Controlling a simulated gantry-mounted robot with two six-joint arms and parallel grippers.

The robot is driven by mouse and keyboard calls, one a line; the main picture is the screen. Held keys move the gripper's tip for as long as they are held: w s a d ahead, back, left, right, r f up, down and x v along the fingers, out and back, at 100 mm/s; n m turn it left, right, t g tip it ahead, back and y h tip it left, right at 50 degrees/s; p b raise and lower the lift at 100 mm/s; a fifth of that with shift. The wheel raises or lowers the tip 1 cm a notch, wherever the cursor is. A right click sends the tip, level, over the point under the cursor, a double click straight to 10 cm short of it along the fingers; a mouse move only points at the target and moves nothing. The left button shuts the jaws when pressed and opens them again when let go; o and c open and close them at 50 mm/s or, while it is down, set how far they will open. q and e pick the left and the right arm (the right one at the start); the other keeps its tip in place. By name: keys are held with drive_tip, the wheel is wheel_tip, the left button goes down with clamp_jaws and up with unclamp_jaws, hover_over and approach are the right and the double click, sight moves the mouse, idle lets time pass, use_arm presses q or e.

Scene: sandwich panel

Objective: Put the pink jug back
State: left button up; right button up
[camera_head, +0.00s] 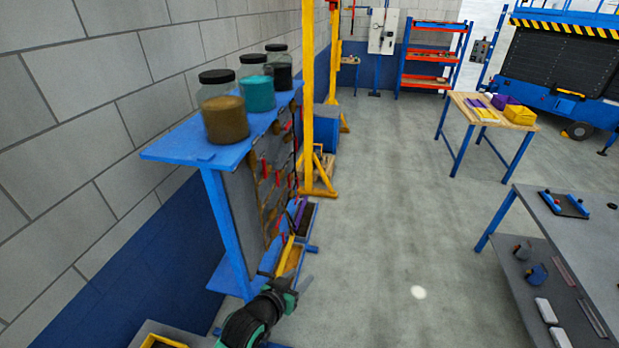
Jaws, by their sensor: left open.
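I cannot make out a pink jug in this view. My left gripper (285,287), black and green, is at the bottom centre, open, in front of the lower part of the blue rack (226,232). I see nothing between its fingers. On the rack's blue top shelf (180,143) stand several lidded clear jars, among them one with brown contents (226,120), one with teal contents (257,93) and a dark one (279,72). My right gripper is not in view.
Small trays with yellow and purple items (290,258) sit low at the rack. A yellow post (308,100) stands behind it. A grey table (585,235) with a lower shelf is at the right; a wooden-topped table (520,122) is behind. The floor between is clear.

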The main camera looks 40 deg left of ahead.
use_arm(q)
drive_tip(key=w+d+r+m+t, duration=0.1)
drive_tip(key=d+r+t, duration=0.15)
drive_tip(key=r, duration=0.75)
drive_tip(key=w+d+r+t+h, duration=0.1)
drive_tip(key=w+d+r+t, duration=0.15)
drive_tip(key=r, duration=0.85)
drive_tip(key=w+d+r+m+t, duration=0.1)
drive_tip(key=d+r+t, duration=0.15)
drive_tip(key=r, duration=0.75)
drive_tip(key=s+d+r+m+t+h, duration=0.1)
drive_tip(key=s+d+r+t, duration=0.1)
drive_tip(key=s+r, duration=0.3)
drive_tip(key=s+d+r+m+t+h, duration=0.1)
drive_tip(key=s+r, duration=0.4)
drive_tip(key=r, duration=0.7)
drive_tip(key=s+d+r+t+h, duration=0.2)
drive_tip(key=s+r+t, duration=0.3)
drive_tip(key=r, duration=0.3)
drive_tip(key=shift+d+r+m, duration=0.15)
drive_tip(key=shift+d+m, duration=0.25)
drive_tip(key=shift+d, duration=0.3)
